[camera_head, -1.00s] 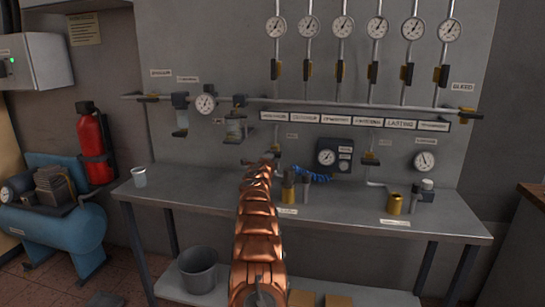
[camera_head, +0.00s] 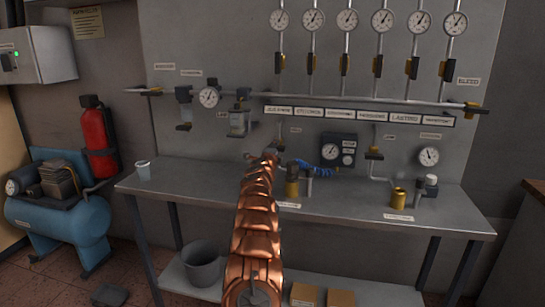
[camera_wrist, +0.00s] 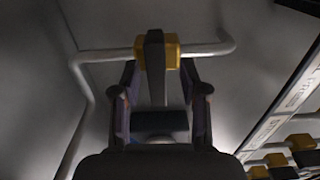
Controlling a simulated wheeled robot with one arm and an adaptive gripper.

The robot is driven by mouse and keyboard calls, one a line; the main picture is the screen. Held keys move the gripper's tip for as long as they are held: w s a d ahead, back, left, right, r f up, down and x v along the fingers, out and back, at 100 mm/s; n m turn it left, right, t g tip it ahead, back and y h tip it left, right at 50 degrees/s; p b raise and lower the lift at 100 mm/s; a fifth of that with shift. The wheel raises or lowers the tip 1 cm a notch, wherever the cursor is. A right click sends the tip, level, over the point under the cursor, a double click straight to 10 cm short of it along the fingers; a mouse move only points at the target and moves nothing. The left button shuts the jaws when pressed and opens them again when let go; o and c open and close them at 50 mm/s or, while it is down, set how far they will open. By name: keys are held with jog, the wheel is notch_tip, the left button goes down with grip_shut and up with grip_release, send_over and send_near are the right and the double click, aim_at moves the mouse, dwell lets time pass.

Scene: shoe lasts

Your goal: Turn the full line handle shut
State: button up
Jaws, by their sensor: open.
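In the wrist view a valve with a yellow body (camera_wrist: 172,52) sits on a pale pipe. Its dark lever handle (camera_wrist: 155,75) points down the picture toward me. My gripper (camera_wrist: 158,82) is open, with one dark finger on each side of this handle. Whether either finger touches it I cannot tell. No label for this valve is readable. In the head view my gripper (camera_head: 270,156) is small and dark at the end of my copper-coloured arm, close to the wall panel, and the valve there is largely hidden.
A row of label plates (camera_head: 360,115) runs under the main pipe, with several valves and gauges above. A gauge box (camera_head: 339,150) and another small valve (camera_head: 374,153) lie to the right.

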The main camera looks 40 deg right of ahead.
jog(key=v, duration=0.6)
dwell(0.8)
jog(key=shift+s+a+f, duration=0.15)
jog(key=shift+s+f, duration=0.05)
dwell(0.5)
